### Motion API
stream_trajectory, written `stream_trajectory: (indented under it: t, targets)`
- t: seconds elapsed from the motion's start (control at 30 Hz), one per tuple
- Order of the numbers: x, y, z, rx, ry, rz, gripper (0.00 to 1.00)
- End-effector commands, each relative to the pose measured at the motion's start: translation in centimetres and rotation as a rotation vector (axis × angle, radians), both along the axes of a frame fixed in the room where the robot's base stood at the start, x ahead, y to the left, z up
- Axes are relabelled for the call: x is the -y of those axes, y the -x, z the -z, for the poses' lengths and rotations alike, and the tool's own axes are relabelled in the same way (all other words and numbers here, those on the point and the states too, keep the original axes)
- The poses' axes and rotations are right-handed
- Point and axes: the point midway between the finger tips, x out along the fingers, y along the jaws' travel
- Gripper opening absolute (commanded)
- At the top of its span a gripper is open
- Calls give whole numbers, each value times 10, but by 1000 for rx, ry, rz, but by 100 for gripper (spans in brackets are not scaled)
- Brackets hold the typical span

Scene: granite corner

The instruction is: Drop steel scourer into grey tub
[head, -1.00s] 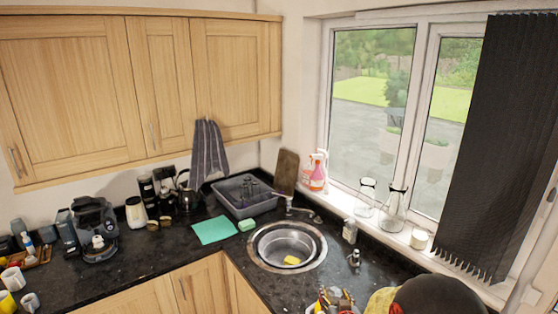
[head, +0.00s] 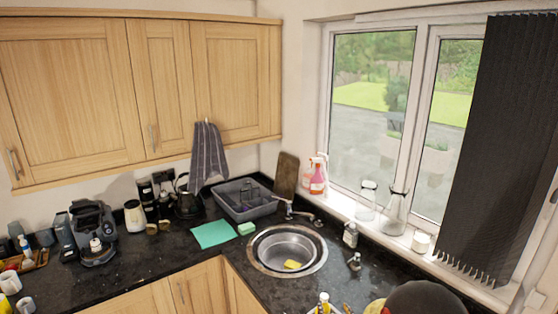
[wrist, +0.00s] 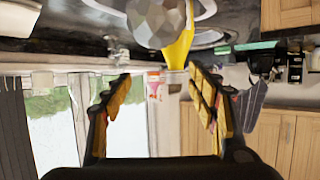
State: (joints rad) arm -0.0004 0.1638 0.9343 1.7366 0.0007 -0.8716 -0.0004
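The grey tub (head: 232,208) stands on the dark counter in the corner, left of the sink in the head view, with a dark rack-like thing inside. In the wrist view, which is upside down, my gripper (wrist: 165,83) is open, its yellow-padded fingers well apart with nothing between them. A grey faceted ball (wrist: 158,22), perhaps the steel scourer, shows beyond the fingertips at the top. It partly covers a yellow thing (wrist: 180,52). I cannot make out the scourer in the head view.
A round steel sink (head: 287,250) holds a yellow sponge (head: 292,265). A teal cloth (head: 213,234) and a green sponge (head: 246,229) lie by the tub. Glass flasks (head: 395,212) stand on the sill. Wall cupboards (head: 90,90) hang above the left counter.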

Motion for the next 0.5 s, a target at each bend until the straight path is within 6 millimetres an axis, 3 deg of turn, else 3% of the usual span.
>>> stream_trajectory:
  t: [0.2, 0.5]
  targets:
    - [0, 0, 0, 0, 0, 0, 73]
    - [0, 1, 0, 0, 0, 0, 73]
